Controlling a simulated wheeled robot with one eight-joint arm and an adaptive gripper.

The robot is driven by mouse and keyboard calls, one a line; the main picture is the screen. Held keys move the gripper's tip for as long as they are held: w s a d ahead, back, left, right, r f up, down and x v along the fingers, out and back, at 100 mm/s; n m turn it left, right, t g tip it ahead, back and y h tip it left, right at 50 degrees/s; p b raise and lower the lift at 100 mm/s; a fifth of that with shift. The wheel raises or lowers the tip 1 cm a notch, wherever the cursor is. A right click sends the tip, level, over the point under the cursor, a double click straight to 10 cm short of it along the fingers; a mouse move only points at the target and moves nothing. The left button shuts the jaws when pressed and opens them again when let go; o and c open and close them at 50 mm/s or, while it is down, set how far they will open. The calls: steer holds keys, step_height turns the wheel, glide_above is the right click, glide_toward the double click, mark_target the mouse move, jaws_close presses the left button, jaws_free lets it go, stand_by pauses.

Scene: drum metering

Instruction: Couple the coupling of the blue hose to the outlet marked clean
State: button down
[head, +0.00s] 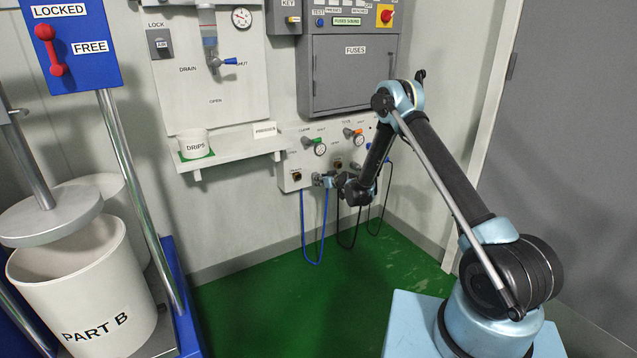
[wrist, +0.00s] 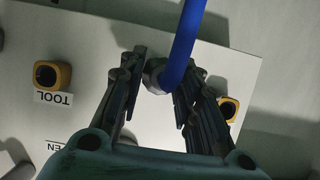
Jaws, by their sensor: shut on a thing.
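The blue hose (head: 325,225) hangs in a loop below the wall panel (head: 290,157); in the wrist view the hose (wrist: 184,45) runs up from between the fingers. My gripper (head: 322,180) is shut on the hose's grey coupling (wrist: 154,76), in front of the panel. In the wrist view, which shows the panel upside down, an amber-ringed outlet (wrist: 52,75) labelled TOOL is left of my fingers (wrist: 162,80). A second amber-ringed outlet (wrist: 228,108) is just right of them, partly covered. I cannot read a clean mark, and the coupling appears apart from both outlets.
Two gauges (head: 320,150) with small valve levers sit on the panel above the outlets. Dark hoses (head: 357,232) hang right of the blue one. A shelf with the DRIPS cup (head: 194,144) is upper left. The green floor (head: 300,300) below is clear.

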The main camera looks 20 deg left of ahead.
steer(key=shift+s+d, duration=1.6)
steer(key=shift+d, duration=0.3)
steer(key=shift+s+d, duration=0.1)
steer(key=shift+s+d, duration=1.25)
steer(key=shift+d, duration=0.2)
steer(key=s+a+r+m+g+y, duration=0.2)
steer(key=s+a+m, duration=0.2)
steer(key=s+a, duration=0.3)
steer(key=shift+a+r, duration=0.15)
steer(key=shift+r, duration=0.25)
steer(key=shift+w+a, duration=1.85)
steer(key=shift+a, duration=0.3)
steer(key=shift+w+a, duration=0.7)
steer(key=shift+a, duration=0.2)
stand_by(0.4)
